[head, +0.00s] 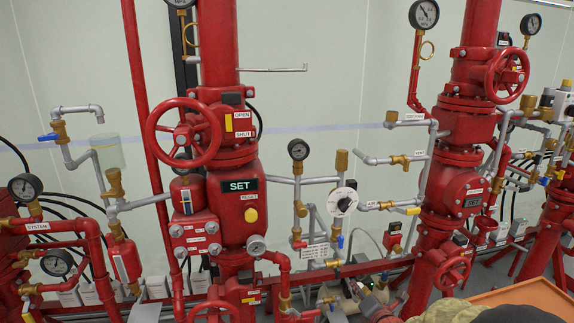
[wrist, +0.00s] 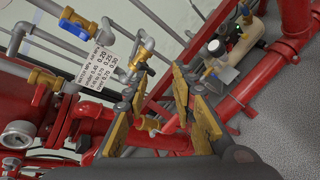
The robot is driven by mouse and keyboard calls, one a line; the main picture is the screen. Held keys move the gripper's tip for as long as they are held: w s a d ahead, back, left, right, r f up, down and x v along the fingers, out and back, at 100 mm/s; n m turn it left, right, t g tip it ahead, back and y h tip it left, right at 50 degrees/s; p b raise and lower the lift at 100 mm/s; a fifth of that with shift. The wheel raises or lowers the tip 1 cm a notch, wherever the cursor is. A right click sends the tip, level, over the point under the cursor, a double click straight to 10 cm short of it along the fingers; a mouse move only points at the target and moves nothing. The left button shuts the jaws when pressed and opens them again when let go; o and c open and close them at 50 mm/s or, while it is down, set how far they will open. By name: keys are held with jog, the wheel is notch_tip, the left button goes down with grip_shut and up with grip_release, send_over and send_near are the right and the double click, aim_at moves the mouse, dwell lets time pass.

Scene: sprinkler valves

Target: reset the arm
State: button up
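My gripper (wrist: 165,110) shows in the wrist view with its yellow-brown finger pads spread well apart, so it is open. A red pipe or handle with a brass fitting (wrist: 150,122) shows in the gap between the pads. I cannot tell whether it touches them. Nothing is clearly gripped. In the head view, an olive and black shape at the bottom right edge looks like part of my arm; the fingers cannot be made out clearly there.
A red valve body with a SET display (head: 240,185) and a red handwheel (head: 184,133) stand left of centre. A second red riser (head: 459,190) stands right. Small pipes and gauges crowd between them. A printed label (wrist: 100,65) hangs near a blue-handled valve (wrist: 75,27). An orange surface (head: 530,296) lies bottom right.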

jog(key=s+d+f+m+g+h, duration=0.2)
jog(key=s+d+f+m+g, duration=0.15)
jog(key=s+m, duration=0.35)
jog(key=s+a+r+m+g+p, duration=0.15)
jog(key=s+r+m+g, duration=0.3)
jog(key=s+m, duration=0.7)
jog(key=s+a+r+m+g+p, duration=0.1)
jog(key=s+a+r+m+p, duration=0.15)
jog(key=s+r+m, duration=0.4)
jog(key=s+a+r+m+g+p, duration=0.1)
jog(key=s+a+r+m+g, duration=0.15)
jog(key=s+r, duration=0.65)
jog(key=s+a+r+t+y+p, duration=0.1)
jog(key=s+a+r+t+p, duration=0.1)
jog(key=r, duration=0.5)
jog(key=shift+s+a+t, duration=0.15)
jog(key=shift+s+t, duration=0.5)
jog(key=shift+s, duration=0.55)
dwell(2.5)
